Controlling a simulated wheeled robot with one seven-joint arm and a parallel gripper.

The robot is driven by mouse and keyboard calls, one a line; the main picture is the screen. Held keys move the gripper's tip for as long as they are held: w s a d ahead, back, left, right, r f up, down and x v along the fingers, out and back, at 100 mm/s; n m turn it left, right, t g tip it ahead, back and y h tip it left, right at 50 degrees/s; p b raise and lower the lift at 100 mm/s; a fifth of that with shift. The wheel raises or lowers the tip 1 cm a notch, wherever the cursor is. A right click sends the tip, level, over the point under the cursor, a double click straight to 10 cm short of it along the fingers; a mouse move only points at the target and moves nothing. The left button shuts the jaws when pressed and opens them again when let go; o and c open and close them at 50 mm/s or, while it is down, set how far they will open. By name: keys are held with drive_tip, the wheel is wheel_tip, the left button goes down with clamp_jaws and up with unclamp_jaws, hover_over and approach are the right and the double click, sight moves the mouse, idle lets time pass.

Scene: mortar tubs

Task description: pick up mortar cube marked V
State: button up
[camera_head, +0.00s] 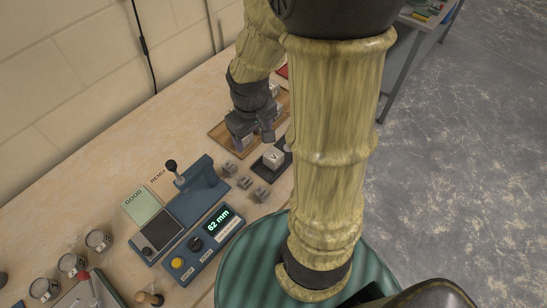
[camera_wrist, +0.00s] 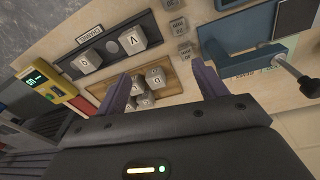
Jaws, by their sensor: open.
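The mortar cube marked V (camera_wrist: 132,40) is a grey cube on a black tray (camera_wrist: 110,49), beside a second marked cube (camera_wrist: 88,61). In the head view the V cube (camera_head: 273,157) sits on the black tray (camera_head: 259,167), partly hidden by my arm. My gripper (camera_wrist: 162,88) is open, with its two fingers apart over the wooden tray (camera_wrist: 178,72). Several grey cubes (camera_wrist: 146,92) on that tray show between the fingers. In the head view my gripper (camera_head: 254,136) is above the wooden tray (camera_head: 218,139), behind the V cube and apart from it.
Several loose grey cubes (camera_head: 245,182) lie left of the black tray. Round metal tubs (camera_head: 98,240) are at the left. The wall bounds the table's back.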

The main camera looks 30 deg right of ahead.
drive_tip(key=n+g, duration=0.1)
drive_tip(key=n, duration=0.1)
hover_over(273, 154)
drive_tip(key=f, duration=0.1)
drive_tip(key=shift+f, duration=0.15)
wheel_tip(273, 154, down, 12)
drive_tip(key=shift+f+b, duration=0.1)
drive_tip(key=shift+b, duration=0.6)
wheel_tip(273, 154, down, 5)
drive_tip(key=shift+f+b, duration=0.1)
drive_tip(key=shift+b, duration=0.2)
idle(0.3)
drive_tip(key=c, duration=1.2)
